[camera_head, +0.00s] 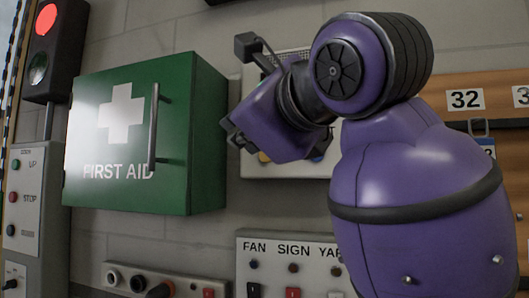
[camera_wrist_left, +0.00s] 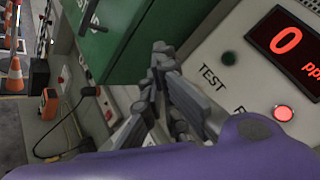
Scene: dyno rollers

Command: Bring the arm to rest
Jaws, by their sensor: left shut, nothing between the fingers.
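My purple left arm fills the right half of the head view. Its gripper (camera_head: 234,137) points left, in front of the wall between the green first aid cabinet and a pale panel. In the wrist view the left gripper (camera_wrist_left: 160,62) shows its grey fingers together with nothing between them. It appears apart from the cabinet and the panel. My right gripper is in neither view.
The closed green first aid cabinet (camera_head: 203,140) hangs left of the gripper. A pale panel with a red "0" display (camera_wrist_left: 286,40) is close on the right in the wrist view. A FAN/SIGN switch panel (camera_head: 270,270) sits below. A traffic light (camera_head: 48,50) stands upper left.

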